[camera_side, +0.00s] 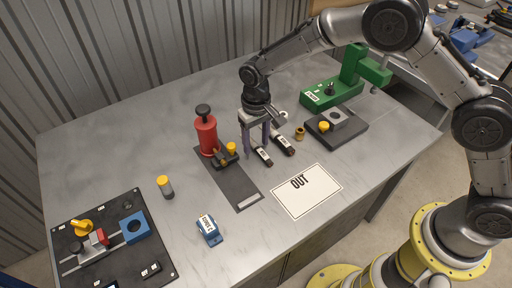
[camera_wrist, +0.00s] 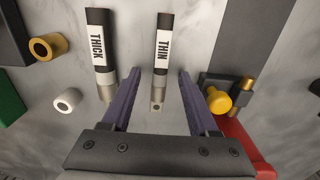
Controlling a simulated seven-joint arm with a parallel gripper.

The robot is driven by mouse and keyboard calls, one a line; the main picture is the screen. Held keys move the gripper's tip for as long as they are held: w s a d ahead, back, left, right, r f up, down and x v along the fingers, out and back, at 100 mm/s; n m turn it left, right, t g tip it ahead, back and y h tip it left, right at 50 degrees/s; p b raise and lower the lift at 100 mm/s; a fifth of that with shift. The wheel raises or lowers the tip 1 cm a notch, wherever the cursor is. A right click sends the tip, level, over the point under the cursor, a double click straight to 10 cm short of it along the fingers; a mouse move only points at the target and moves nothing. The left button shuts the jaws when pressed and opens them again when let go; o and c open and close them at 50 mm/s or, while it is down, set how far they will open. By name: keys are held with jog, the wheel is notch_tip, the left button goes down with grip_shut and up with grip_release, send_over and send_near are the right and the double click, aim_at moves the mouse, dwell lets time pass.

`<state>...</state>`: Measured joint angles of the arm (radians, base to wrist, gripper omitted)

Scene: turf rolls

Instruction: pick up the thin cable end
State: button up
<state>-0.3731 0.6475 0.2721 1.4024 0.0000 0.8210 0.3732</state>
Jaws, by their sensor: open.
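The thin cable end (camera_wrist: 162,45) is a dark piece with a white THIN label and a metal tip. It lies on the grey table, and in the side view it is the left of two cable ends (camera_side: 263,156). The thick cable end (camera_wrist: 98,45), labelled THICK, lies to its left in the wrist view and to its right in the side view (camera_side: 283,144). My gripper (camera_wrist: 159,75) is open and empty, with its purple fingers on either side of the thin cable end's metal tip. The thick end's tip lies just outside the left finger. In the side view my gripper (camera_side: 258,138) points down over the cable ends.
A red tool (camera_side: 206,134) stands by the dark strip (camera_side: 238,186), close left of my gripper. A brass ring (camera_side: 299,134), a dark block (camera_side: 350,135) and a green press (camera_side: 335,93) are to the right. The OUT card (camera_side: 307,192) lies in front.

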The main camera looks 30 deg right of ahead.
jog(key=shift+f, duration=0.3)
grip_shut()
jog(key=shift+r, duration=0.2)
